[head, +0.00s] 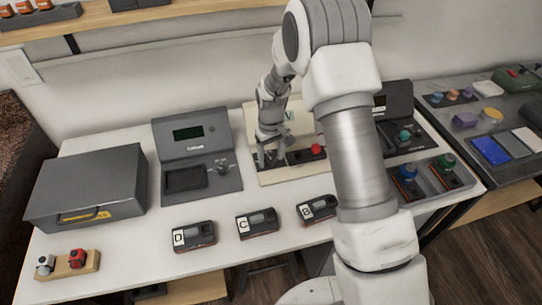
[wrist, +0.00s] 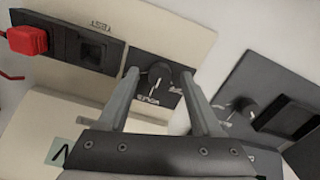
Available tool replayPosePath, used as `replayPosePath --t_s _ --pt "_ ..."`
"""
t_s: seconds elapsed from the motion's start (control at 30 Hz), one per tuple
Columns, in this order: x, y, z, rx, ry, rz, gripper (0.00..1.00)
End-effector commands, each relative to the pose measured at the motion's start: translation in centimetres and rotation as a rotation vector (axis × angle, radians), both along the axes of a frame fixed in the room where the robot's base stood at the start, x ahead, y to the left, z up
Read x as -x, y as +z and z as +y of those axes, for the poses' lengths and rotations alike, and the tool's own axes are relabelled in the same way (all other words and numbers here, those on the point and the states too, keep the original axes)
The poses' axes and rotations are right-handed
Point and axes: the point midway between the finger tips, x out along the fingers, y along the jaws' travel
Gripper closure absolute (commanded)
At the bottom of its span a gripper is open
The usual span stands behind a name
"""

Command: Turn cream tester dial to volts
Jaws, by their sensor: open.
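The cream tester (head: 262,117) stands at the back middle of the white table, partly hidden by my arm in the head view. In the wrist view its cream panel (wrist: 185,30) carries a dark plate with a black dial (wrist: 153,77) and a pale pointer line. Small lettering is printed around the dial, too blurred to read surely. My gripper (head: 270,162) is open over the tester's left part. In the wrist view my gripper (wrist: 160,74) has one finger on each side of the dial; I cannot tell whether they touch it.
A red part (head: 316,149) sits on the tester beside a dark socket (wrist: 93,52). A grey tester (head: 197,140) with its own knob stands close on the left. Several labelled meters (head: 194,236) line the table's front. A grey toolbox (head: 88,185) is at far left.

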Motion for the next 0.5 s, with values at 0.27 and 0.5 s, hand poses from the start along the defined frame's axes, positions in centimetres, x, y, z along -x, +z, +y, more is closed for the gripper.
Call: replayPosePath --t_s 0.27,0.5 --pt "-0.1 4.3 0.0 -0.001 0.0 -0.005 0.34" --pt "-0.1 10.3 0.0 -0.001 0.0 -0.006 0.34"
